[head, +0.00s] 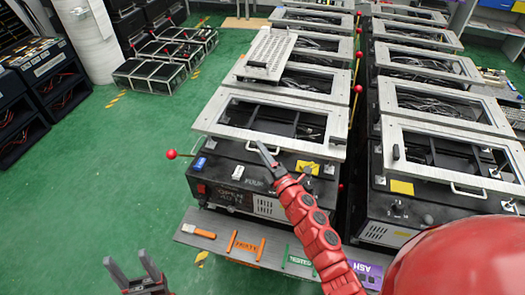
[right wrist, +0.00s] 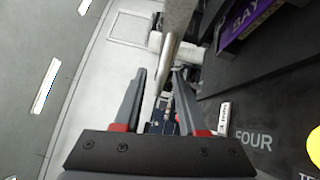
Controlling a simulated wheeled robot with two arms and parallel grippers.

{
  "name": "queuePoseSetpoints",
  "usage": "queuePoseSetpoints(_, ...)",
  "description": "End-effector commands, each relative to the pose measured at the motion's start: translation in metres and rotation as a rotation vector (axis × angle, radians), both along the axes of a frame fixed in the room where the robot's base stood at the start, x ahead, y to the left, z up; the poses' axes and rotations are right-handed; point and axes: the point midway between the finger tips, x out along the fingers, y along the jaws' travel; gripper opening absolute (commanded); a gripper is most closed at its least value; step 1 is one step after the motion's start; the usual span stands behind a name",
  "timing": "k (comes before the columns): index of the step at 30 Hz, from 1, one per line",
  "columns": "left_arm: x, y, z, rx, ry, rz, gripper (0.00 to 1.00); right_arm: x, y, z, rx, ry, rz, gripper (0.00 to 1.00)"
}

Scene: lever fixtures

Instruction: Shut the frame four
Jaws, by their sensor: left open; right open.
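Frame four (head: 213,112) is a silver rectangular frame, raised above the black fixture box at the middle of the head view. My right gripper (head: 265,152) is at the frame's front edge. In the right wrist view it is open, with a metal bar (right wrist: 168,55) at its fingertips; I cannot tell if they touch. My left gripper (head: 137,274) is open and empty at the bottom left, away from the fixture.
Another fixture with a raised silver frame (head: 388,150) stands close on the right. More fixtures run behind in two rows. A tool board (head: 210,243) with orange and green handles lies in front of the box. Green floor (head: 110,180) is free on the left.

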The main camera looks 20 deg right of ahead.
Motion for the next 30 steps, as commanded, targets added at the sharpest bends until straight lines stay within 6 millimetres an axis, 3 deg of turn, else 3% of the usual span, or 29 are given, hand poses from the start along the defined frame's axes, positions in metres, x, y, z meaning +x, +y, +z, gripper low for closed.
queuePoseSetpoints(2,0.0000,0.0000,-0.0001,0.000,0.000,0.000,0.61,-0.0001,-0.0002,0.0000,0.000,0.000,0.000,0.39)
queuePoseSetpoints(6,0.0000,0.0000,-0.0001,0.000,0.000,0.000,0.61,-0.0001,-0.0003,0.0001,0.000,0.000,-0.001,0.13)
queuePoseSetpoints(9,0.0000,0.0000,0.0000,0.000,0.000,0.000,0.61,-0.0001,-0.0003,0.0000,0.000,0.000,-0.001,0.00)
queuePoseSetpoints(30,0.0000,0.0000,-0.0001,0.000,0.000,0.000,0.61,-0.0001,-0.0007,-0.0003,0.000,0.001,-0.001,0.00)
